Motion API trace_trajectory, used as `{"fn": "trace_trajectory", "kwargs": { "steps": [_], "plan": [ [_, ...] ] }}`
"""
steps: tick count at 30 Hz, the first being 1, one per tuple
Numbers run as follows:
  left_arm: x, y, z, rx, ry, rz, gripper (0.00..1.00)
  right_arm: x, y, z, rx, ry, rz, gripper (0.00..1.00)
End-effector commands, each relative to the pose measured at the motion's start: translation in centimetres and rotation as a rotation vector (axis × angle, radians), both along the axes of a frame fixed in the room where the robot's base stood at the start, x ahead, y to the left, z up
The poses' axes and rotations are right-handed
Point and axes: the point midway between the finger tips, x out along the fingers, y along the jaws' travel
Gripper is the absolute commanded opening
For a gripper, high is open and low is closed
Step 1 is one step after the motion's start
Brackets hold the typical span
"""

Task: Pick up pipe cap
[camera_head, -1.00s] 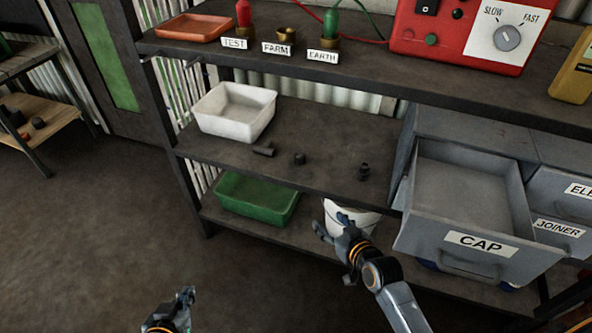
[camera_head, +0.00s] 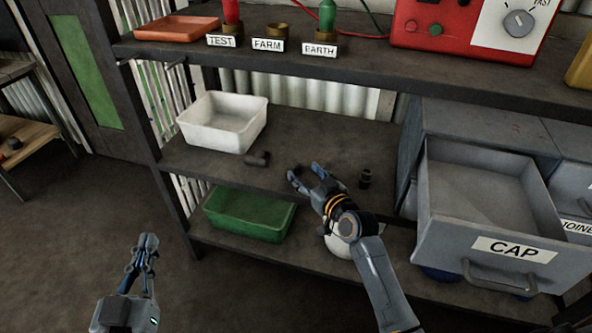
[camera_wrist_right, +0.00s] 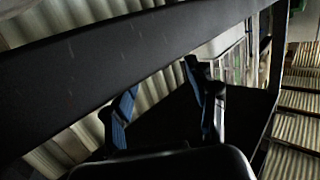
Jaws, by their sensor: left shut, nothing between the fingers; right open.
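A third, short round fitting seen earlier is hidden now behind my right gripper. My right gripper (camera_head: 305,172) is open over the shelf's front part; its spread fingers also show in the right wrist view (camera_wrist_right: 160,105), with no fitting visible between them. My left gripper (camera_head: 147,241) is shut and empty, low in front of the shelving.
An open grey drawer labelled CAP (camera_head: 515,246) juts out at the right. The white tray (camera_head: 222,122) is on the middle shelf, a green tray (camera_head: 250,220) below. The upper shelf (camera_head: 360,62) with a red device (camera_head: 450,28) overhangs the right gripper's area.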

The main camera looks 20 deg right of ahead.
Motion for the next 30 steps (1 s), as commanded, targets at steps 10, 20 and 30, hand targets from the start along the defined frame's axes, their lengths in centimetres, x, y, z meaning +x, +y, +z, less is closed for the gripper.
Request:
{"fn": "trace_trajectory", "kwargs": {
  "steps": [10,20,30],
  "plan": [
    [-0.6,-0.5,3.7,-0.059,-0.221,-0.013,0.0,2.2,0.6,-0.4,0.002,-0.002,0.0,0.58],
    [-2.8,-0.5,8.5,-0.137,-0.498,-0.028,0.0,5.0,1.1,-0.8,0.001,0.0,-0.001,0.58],
    [-3.0,-0.5,9.0,-0.144,-0.524,-0.03,0.0,5.2,1.2,-0.7,0.001,0.001,-0.001,0.54]
  ]
}}
